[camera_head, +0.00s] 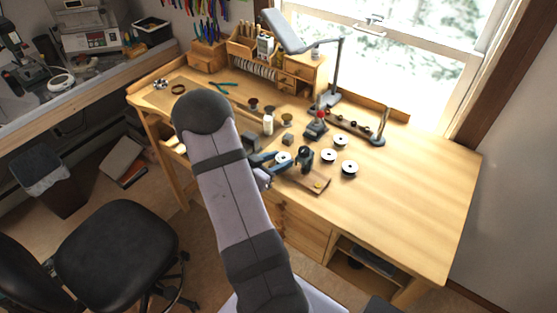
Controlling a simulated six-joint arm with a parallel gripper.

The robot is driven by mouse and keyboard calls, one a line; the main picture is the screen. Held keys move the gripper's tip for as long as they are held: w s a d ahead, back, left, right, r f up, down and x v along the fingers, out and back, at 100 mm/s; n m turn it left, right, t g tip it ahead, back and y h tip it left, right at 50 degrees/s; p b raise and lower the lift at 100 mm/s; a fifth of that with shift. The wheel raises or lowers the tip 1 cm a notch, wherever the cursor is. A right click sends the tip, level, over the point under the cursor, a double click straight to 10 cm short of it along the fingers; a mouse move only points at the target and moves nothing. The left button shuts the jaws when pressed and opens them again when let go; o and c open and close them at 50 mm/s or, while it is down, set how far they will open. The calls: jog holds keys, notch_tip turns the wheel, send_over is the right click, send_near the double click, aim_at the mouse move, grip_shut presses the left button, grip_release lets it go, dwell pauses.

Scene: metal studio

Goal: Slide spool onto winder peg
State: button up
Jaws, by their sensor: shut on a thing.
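My gripper (272,162) reaches over the front of the workbench and is shut on a white spool with a dark centre (283,158). The arm hides part of the grip. Just right of the held spool stands a small dark device (305,156) beside a wooden base (315,184), which looks like the winder. Its peg is too small to make out. I cannot tell whether the spool touches it. Three more white spools with dark centres lie to the right: one at the back (341,140), one in the middle (328,155) and one in front (349,169).
A dark tool with a red top (317,126) stands behind the spools. A desk lamp (335,80) and a wooden organizer (260,48) stand at the back. The bench's right side (420,180) is clear.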

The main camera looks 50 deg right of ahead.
jog(key=o, duration=1.2)
jog(key=shift+c, duration=0.2)
jog(key=shift+a, duration=0.1)
jog(key=b+v, duration=0.2)
jog(key=v, duration=0.5)
jog(key=shift+r, duration=0.1)
